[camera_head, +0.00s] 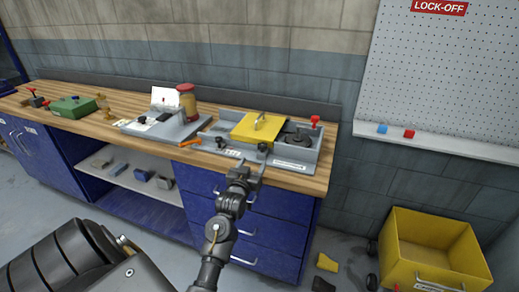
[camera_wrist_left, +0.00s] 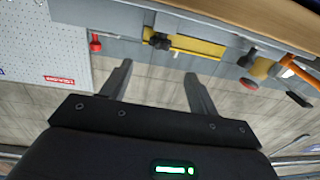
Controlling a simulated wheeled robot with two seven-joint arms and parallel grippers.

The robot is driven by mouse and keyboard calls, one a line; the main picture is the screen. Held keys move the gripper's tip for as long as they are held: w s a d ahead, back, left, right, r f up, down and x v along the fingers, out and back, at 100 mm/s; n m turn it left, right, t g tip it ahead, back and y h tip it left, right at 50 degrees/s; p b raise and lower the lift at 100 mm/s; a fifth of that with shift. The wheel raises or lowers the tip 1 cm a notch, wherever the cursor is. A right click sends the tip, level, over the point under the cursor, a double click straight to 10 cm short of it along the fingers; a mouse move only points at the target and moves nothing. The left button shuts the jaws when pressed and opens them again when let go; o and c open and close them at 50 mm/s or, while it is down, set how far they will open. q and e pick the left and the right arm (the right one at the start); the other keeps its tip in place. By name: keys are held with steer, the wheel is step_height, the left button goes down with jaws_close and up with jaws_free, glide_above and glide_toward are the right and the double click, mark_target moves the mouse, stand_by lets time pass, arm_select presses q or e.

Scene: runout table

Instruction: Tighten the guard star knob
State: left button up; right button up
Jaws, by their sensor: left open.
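The yellow guard (camera_head: 250,129) sits on a grey machine bed at the right end of the bench; it also shows in the wrist view (camera_wrist_left: 197,48). A black knob (camera_head: 262,147) is at the guard's front edge and looks like the star knob. In the wrist view this knob (camera_wrist_left: 158,41) lies beyond the fingertips, roughly midway between them. My left gripper (camera_head: 250,160) is open and empty, in front of the knob and apart from it in the wrist view (camera_wrist_left: 158,74). My right gripper is not in view.
Another black knob (camera_head: 221,142) is left of the guard, and a red knob (camera_head: 315,120) stands to its right. A yellow bin (camera_head: 430,252) stands on the floor at right.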

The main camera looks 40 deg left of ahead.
mark_target(259, 147)
arm_select(q)
steer(key=p+x, duration=0.1)
steer(key=x, duration=0.9)
steer(key=shift+w+a+p, duration=0.1)
steer(key=shift+w+p, duration=0.1)
steer(key=shift+p, duration=0.15)
steer(key=c, duration=1)
steer(key=shift+o, duration=0.2)
steer(key=shift+s+a+r+m+t+h, duration=0.1)
steer(key=shift+a+m+t+h, duration=0.1)
steer(key=shift+m+h, duration=0.35)
steer(key=shift+a+m+t+h, duration=0.2)
steer(key=shift+m+h, duration=0.25)
steer(key=shift+h, duration=0.2)
steer(key=m+h+b, duration=0.1)
steer(key=h, duration=0.2)
steer(key=shift+a+m+t, duration=0.15)
steer(key=shift+m+t, duration=0.15)
steer(key=shift+m, duration=0.1)
steer(key=shift+m+h, duration=0.5)
steer(key=shift+h, duration=0.4)
